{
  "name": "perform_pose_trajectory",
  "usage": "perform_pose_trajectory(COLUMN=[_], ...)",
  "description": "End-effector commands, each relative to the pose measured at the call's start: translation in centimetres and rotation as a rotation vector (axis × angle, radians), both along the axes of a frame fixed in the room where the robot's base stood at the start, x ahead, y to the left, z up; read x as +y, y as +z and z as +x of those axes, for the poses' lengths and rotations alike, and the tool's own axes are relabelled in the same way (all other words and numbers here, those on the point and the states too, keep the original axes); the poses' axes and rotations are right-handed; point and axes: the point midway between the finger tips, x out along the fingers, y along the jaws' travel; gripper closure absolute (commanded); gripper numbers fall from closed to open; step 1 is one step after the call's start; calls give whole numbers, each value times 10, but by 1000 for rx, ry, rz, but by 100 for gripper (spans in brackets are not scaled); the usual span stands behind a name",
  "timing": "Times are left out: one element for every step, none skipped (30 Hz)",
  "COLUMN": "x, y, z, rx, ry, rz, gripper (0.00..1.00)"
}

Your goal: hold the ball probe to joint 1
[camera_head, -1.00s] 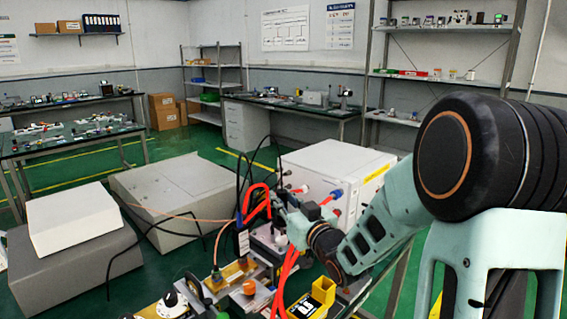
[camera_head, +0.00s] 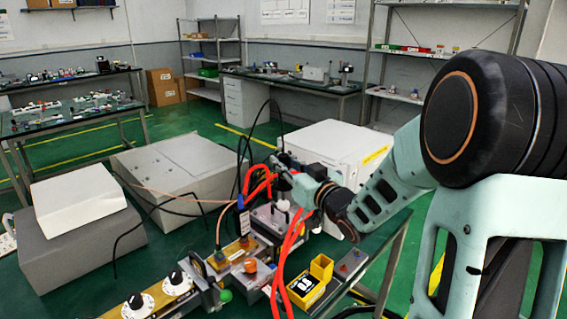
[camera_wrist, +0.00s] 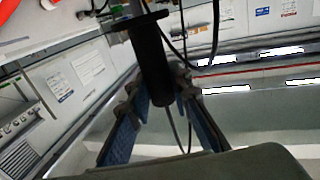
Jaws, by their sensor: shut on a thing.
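My gripper (camera_wrist: 163,92) is shut on a black handle with a round flange (camera_wrist: 153,72), with a thin cable hanging from it, in the wrist view. It looks like the ball probe; its ball tip is out of clear sight. In the head view my gripper (camera_head: 284,168) is above the far end of the bench assembly, in front of the white cabinet (camera_head: 335,142). A row of brass and grey waveguide parts (camera_head: 228,258) runs along the bench. I cannot tell which of its joints is joint 1, or whether the probe touches anything.
Thick orange-red cables (camera_head: 285,262) hang close to my gripper and arm. A yellow box (camera_head: 321,266) and a grey block (camera_head: 351,261) stand to the right. Grey cabinets (camera_head: 175,165) stand at the left. Black cables loop above the bench.

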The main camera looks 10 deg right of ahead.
Motion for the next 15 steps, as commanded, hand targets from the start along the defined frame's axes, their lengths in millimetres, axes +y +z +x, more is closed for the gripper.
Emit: perform_pose_trajectory(x=[0,0,0,0,0,0,0,0,0,0,0,0,0,0,0], y=[5,7,11,14,17,22,25,28,32,35,38,42,45,48,52], z=[0,0,0,0,0,0,0,0,0,0,0,0,0,0,0], rx=[-2,-2,-2,-2,-2,-2,-3,-3,-3,-3,-3,-3,-3,-3,-2], ry=[0,0,0,0,0,0,0,0,0,0,0,0,0,0,0], rz=[0,0,0,0,0,0,-1,-1,-1,-1,-1,-1,-1,-1,0], gripper=[100,100,100,100,100,100,100,100,100,100,100,100,100,100,100])
